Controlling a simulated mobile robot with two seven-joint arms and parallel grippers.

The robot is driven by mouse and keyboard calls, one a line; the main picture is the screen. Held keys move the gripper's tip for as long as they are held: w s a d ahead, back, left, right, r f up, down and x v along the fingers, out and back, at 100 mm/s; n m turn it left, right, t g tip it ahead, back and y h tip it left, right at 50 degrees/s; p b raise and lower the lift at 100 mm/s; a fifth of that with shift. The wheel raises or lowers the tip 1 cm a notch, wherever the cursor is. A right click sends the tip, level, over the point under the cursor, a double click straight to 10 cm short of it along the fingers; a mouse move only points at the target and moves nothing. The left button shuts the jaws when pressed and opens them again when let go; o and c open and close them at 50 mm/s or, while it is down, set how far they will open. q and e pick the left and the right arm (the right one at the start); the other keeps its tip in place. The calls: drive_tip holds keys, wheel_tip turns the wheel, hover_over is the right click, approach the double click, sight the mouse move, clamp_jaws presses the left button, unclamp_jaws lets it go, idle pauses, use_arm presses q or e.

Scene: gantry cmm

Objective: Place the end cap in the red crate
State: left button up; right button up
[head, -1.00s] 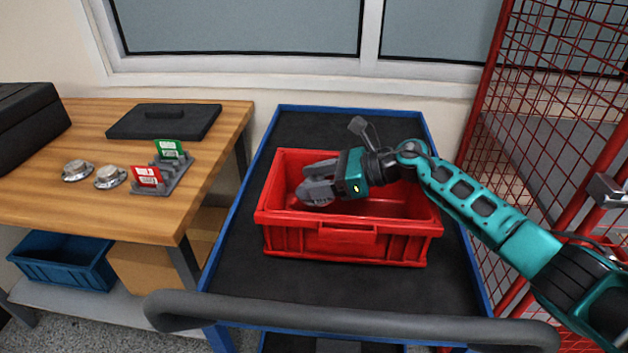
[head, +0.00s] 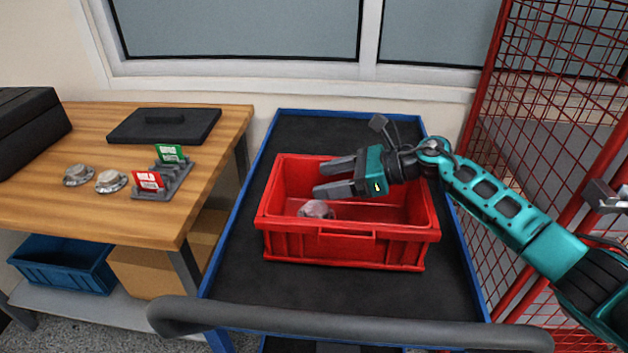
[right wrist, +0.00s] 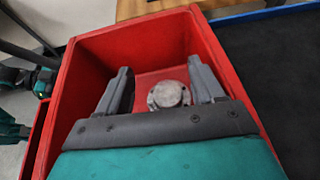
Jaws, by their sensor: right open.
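A round, flanged grey metal end cap (head: 316,209) lies inside the red crate (head: 348,251), on its floor toward the left. In the right wrist view the end cap (right wrist: 169,95) shows beyond and between the fingers, apart from them. My right gripper (head: 335,178) is open and empty, above the crate, a little higher and to the right of the end cap. It also shows in the right wrist view (right wrist: 158,78) with its two fingers spread. My left gripper is not in view.
The crate stands on a blue-edged cart (head: 240,265) with a grey handle (head: 350,325). Two more metal caps (head: 110,181), a rack with red and green cards (head: 165,180) and a black case lie on the wooden table (head: 60,216). A red mesh fence stands right.

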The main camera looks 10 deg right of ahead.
drive_tip(key=v, duration=0.8)
drive_tip(key=shift+d, duration=0.2)
